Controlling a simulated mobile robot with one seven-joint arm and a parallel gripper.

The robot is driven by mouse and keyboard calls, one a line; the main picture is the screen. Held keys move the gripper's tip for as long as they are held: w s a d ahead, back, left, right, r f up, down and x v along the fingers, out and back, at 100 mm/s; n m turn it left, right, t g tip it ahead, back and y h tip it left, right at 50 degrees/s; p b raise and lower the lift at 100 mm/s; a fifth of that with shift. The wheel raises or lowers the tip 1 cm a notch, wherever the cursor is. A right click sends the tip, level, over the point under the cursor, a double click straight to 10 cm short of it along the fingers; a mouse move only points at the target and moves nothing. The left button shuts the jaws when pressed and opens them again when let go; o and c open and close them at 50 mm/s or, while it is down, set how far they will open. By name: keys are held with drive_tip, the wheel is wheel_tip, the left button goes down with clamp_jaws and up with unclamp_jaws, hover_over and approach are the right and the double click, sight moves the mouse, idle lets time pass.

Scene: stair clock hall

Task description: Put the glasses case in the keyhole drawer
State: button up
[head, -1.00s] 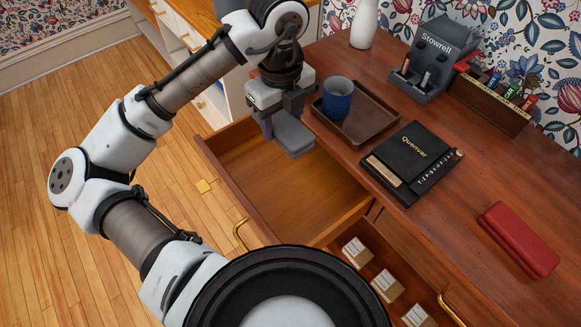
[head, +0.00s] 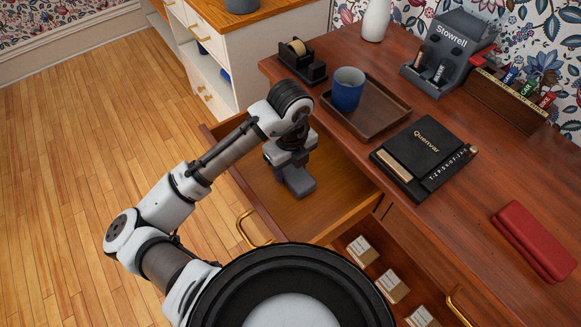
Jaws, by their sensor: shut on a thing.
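My gripper (head: 287,165) points down inside the open left drawer (head: 338,208), shut on a grey case (head: 299,182) that I take to be the glasses case. My wrist hides the fingers and part of the case. The case is low in the drawer, over its bare wooden floor. I cannot tell whether it touches the floor. The drawer front is partly behind my arm, with a brass pull (head: 246,232) showing. No keyhole can be made out on it now.
A second open drawer holds several small boxes (head: 362,250). On the desktop stand a tray (head: 384,128) with a blue mug (head: 347,90), a tape dispenser (head: 301,62), a black Quenvar book (head: 425,150), a grey Stowrell organiser (head: 448,55) and a long red case (head: 535,240).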

sight(291, 166)
drive_tip(key=shift+f, duration=0.25)
drive_tip(key=shift+f, duration=0.2)
drive_tip(key=o, duration=1)
drive_tip(key=shift+r, duration=0.1)
wheel_tip(291, 166, up, 12)
drive_tip(key=shift+r+p, duration=0.1)
drive_tip(key=shift+p, duration=0.65)
